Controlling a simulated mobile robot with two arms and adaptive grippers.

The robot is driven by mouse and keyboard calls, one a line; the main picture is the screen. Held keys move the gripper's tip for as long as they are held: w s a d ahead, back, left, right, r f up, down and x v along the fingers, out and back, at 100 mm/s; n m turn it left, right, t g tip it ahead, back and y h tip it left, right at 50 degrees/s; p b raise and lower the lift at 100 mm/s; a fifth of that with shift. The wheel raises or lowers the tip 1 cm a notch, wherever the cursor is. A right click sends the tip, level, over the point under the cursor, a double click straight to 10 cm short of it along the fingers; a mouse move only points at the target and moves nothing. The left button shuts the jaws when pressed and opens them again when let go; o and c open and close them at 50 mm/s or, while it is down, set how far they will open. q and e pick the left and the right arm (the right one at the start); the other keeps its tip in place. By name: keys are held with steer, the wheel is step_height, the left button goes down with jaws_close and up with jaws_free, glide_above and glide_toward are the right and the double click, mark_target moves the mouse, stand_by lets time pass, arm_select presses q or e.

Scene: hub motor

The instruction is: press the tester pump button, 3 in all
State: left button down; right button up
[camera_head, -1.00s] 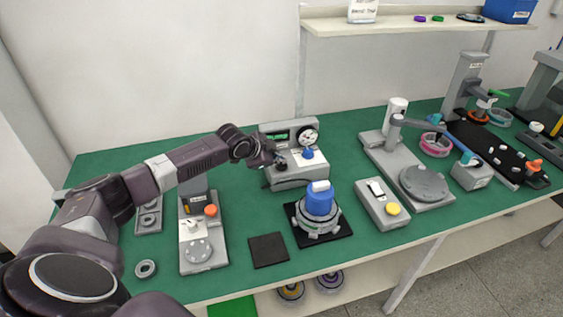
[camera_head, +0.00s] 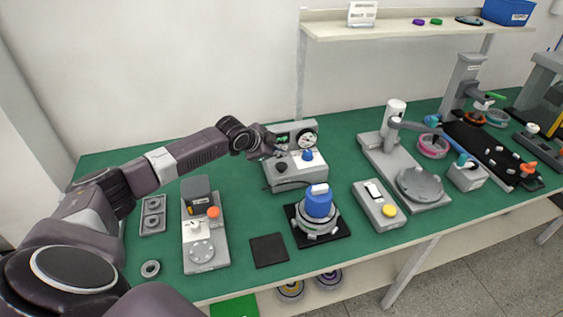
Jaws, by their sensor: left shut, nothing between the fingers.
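The tester (camera_head: 312,178) is a grey box with a raised back panel, a round white gauge (camera_head: 307,138) and a small green display. Its top carries a black round button (camera_head: 281,167) at the left and a blue knob (camera_head: 307,155) at the right; I cannot tell from labels which is the pump button. My left gripper (camera_head: 281,153) is shut and empty, just above and behind the black button, in front of the display. It looks apart from the button. My right gripper is not in view.
A blue-topped hub part (camera_head: 319,202) stands on a black mat in front of the tester. A box with a yellow button (camera_head: 389,211) is to its right. A grey fixture with an orange button (camera_head: 213,212) stands at the left. A dark square pad (camera_head: 268,250) lies in front.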

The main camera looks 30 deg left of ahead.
arm_select(q)
steer(key=shift+r+p, duration=1.05)
steer(key=shift+r, duration=0.4)
stand_by(0.7)
